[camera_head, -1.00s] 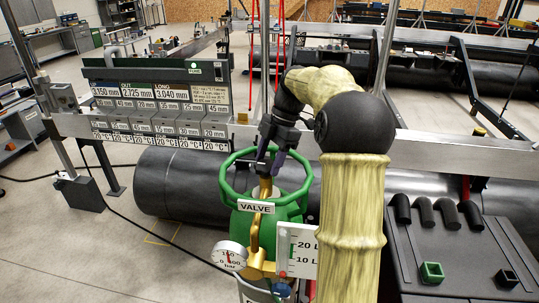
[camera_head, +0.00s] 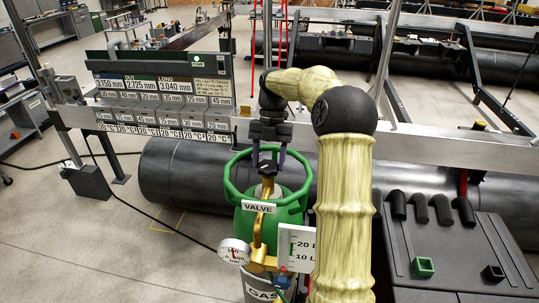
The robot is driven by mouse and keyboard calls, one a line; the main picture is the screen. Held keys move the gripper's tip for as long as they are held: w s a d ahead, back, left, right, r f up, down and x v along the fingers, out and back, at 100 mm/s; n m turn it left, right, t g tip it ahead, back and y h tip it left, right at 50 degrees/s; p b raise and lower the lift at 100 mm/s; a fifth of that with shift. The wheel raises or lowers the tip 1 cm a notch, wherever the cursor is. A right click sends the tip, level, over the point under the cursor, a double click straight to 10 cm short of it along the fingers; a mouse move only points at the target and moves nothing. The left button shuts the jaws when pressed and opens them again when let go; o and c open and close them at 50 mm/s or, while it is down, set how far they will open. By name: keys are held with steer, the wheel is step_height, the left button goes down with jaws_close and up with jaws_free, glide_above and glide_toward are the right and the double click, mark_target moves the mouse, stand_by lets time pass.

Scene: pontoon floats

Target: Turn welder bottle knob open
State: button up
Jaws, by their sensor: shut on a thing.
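The welder bottle (camera_head: 268,218) stands upright at the centre, with a green top labelled VALVE and a green guard ring (camera_head: 229,190). A small dark knob (camera_head: 267,169) sits on a brass stem inside the ring. My gripper (camera_head: 269,165) points down into the ring from above. Its two fingers are on the left and right of the knob, shut on it. A round pressure gauge (camera_head: 235,252) is at the bottle's lower left. The needle is too small to read surely. My arm hides part of the bottle's right side.
A white level plate (camera_head: 300,248) stands right of the bottle. A large black pipe (camera_head: 185,185) and a metal rail (camera_head: 430,150) run behind. A grey console (camera_head: 455,255) with black handles is at right. The floor at left is mostly free.

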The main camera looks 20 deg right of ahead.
stand_by(0.5)
steer(key=o, duration=1)
steer(key=shift+c, duration=0.2)
steer(key=p+v, duration=0.2)
steer(key=v, duration=1)
steer(key=shift+a, duration=0.2)
